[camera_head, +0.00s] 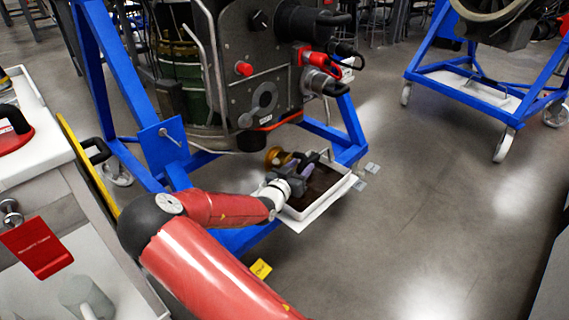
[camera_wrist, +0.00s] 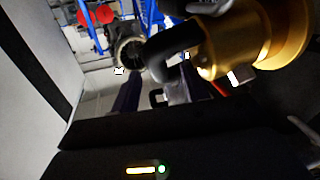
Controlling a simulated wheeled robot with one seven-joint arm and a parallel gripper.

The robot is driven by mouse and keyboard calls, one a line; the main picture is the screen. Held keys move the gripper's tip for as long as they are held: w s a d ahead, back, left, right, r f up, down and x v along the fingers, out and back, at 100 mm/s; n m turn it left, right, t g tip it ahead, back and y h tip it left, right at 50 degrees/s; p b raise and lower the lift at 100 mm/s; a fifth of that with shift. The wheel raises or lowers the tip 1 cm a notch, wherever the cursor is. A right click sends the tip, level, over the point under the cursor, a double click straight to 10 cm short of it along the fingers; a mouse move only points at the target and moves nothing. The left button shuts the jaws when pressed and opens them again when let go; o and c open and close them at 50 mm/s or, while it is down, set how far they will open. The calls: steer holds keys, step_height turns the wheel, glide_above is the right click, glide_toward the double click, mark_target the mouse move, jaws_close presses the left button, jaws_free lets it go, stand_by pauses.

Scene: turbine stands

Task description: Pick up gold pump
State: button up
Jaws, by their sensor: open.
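The gold pump (camera_head: 275,156) sits at the back left of a white tray (camera_head: 318,209) with a dark floor, low on the blue turbine stand. My gripper (camera_head: 297,165) reaches down over the tray, close beside the pump, and partly hides it. In the wrist view the pump (camera_wrist: 240,42) fills the upper right, its shiny gold body joined to a curved black pipe. My gripper's dark purple fingers (camera_wrist: 160,92) are apart, with the pump above and to the right of them. I cannot tell whether a finger touches it.
The blue stand (camera_head: 165,145) carries a large engine (camera_head: 262,85) that hangs close above the tray. A white-topped cabinet (camera_head: 35,135) with a red tag stands at the left. A second blue stand (camera_head: 455,92) is at the upper right.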

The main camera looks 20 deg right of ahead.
steer(key=shift+d, duration=0.1)
steer(key=shift+c, duration=0.4)
jaws_close()
steer(key=shift+r, duration=0.1)
steer(key=shift+s+a+r, duration=0.1)
steer(key=shift+a+r, duration=0.2)
steer(key=s+a+r+p, duration=0.2)
steer(key=s+a+r, duration=0.5)
steer(key=a, duration=0.3)
steer(key=shift+s+a+r, duration=0.15)
steer(key=shift+s+a, duration=0.15)
steer(key=shift+s, duration=0.25)
